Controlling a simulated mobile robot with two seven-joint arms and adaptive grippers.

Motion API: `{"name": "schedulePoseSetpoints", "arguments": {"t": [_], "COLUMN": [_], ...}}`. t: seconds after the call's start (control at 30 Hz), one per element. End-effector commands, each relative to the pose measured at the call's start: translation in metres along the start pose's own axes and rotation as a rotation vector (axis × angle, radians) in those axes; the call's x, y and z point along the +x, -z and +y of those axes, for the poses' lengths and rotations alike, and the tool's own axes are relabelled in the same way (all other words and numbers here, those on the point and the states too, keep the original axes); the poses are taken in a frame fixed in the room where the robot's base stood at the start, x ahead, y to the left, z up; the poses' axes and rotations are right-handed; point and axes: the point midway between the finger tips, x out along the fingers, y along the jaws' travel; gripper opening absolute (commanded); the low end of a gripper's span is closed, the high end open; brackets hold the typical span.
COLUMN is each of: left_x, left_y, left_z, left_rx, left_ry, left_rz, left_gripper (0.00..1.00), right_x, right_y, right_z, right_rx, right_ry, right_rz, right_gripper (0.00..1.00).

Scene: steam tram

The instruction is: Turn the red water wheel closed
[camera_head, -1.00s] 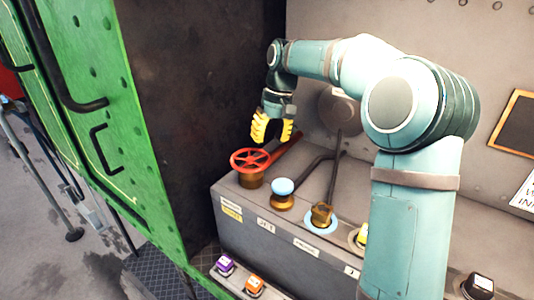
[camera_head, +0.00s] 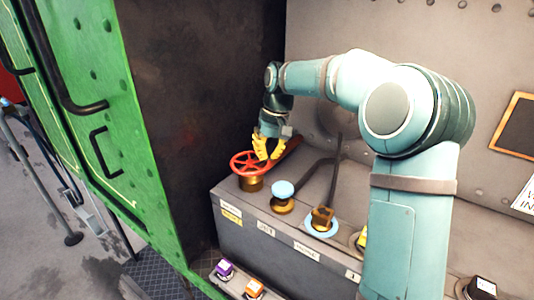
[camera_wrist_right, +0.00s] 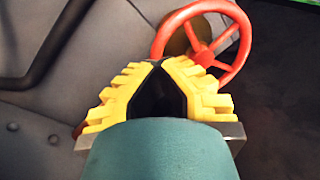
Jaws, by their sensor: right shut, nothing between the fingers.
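The red water wheel (camera_head: 250,164) lies nearly flat on a brass base at the left end of the grey console in the head view. It also shows at the top of the right wrist view (camera_wrist_right: 203,54), just beyond my fingertips. My right gripper (camera_head: 268,158), with yellow fingers, points down at the wheel's right, far side. In the right wrist view, the fingertips (camera_wrist_right: 157,66) meet with nothing between them, overlapping the near rim in the picture. I cannot tell whether they touch the wheel. My left gripper is not in view.
A blue-topped knob (camera_head: 283,188) and a lever on a copper base (camera_head: 322,216) stand right of the wheel on the grey console (camera_head: 285,240). Purple (camera_head: 224,267) and orange (camera_head: 254,286) buttons sit lower in front. A green panel (camera_head: 110,110) rises at left.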

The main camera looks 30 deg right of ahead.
Motion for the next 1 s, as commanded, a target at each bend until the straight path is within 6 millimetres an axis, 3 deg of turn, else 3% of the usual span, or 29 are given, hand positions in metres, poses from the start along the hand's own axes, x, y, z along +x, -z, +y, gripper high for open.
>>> {"name": "schedulePoseSetpoints", "arguments": {"t": [0.47, 1.0], "left_x": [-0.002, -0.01], "left_y": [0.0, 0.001], "left_z": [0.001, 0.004], "left_rx": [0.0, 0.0], "left_ry": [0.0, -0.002], "left_rz": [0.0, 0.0], "left_gripper": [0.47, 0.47], "right_x": [0.002, 0.003], "right_y": [-0.005, -0.027], "right_z": [0.0, -0.006], "right_rx": [0.085, 0.543], "right_ry": [0.0, -0.002], "right_rz": [0.01, 0.1], "right_gripper": [0.0, 0.0]}}
